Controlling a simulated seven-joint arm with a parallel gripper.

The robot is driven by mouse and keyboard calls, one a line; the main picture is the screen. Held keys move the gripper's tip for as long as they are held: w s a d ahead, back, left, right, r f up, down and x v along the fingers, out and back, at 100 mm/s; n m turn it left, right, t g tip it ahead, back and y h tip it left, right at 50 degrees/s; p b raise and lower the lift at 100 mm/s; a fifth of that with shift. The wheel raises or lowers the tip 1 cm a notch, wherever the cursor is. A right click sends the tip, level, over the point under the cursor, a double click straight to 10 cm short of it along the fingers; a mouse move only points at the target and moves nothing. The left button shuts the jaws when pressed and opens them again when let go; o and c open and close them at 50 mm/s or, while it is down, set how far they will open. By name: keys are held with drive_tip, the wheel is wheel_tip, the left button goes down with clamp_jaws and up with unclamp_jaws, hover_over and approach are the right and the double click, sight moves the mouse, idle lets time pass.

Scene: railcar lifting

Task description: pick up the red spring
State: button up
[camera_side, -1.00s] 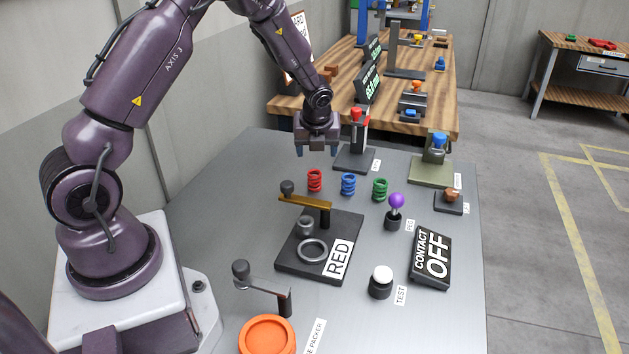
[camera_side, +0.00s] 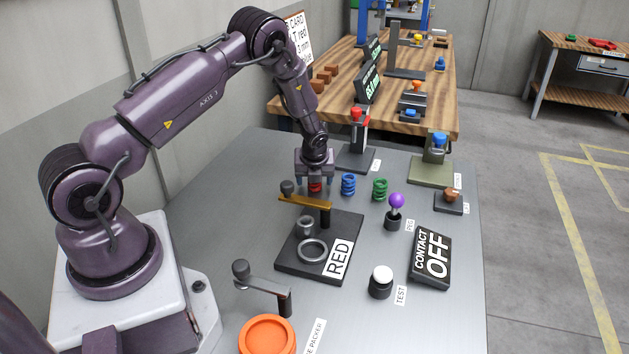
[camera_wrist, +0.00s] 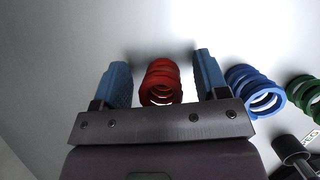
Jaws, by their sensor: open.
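The red spring (camera_wrist: 160,82) stands upright on the grey table, between the two blue fingers of my gripper (camera_wrist: 160,85) in the wrist view. A gap shows on each side of it, so the fingers are open and not touching it. In the side view my gripper (camera_side: 315,181) is low over the table around the red spring (camera_side: 315,187), whose upper part is hidden by the gripper. The blue spring (camera_side: 348,184) stands just to the right, close to the right finger.
The green spring (camera_side: 380,189) stands right of the blue one. A brass lever (camera_side: 305,201) on a black base marked RED (camera_side: 290,262) is just in front of my gripper. A purple-knobbed post (camera_side: 396,202) stands to the right. The table's left-back area is clear.

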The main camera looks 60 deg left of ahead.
drive_tip(key=c, duration=1.1)
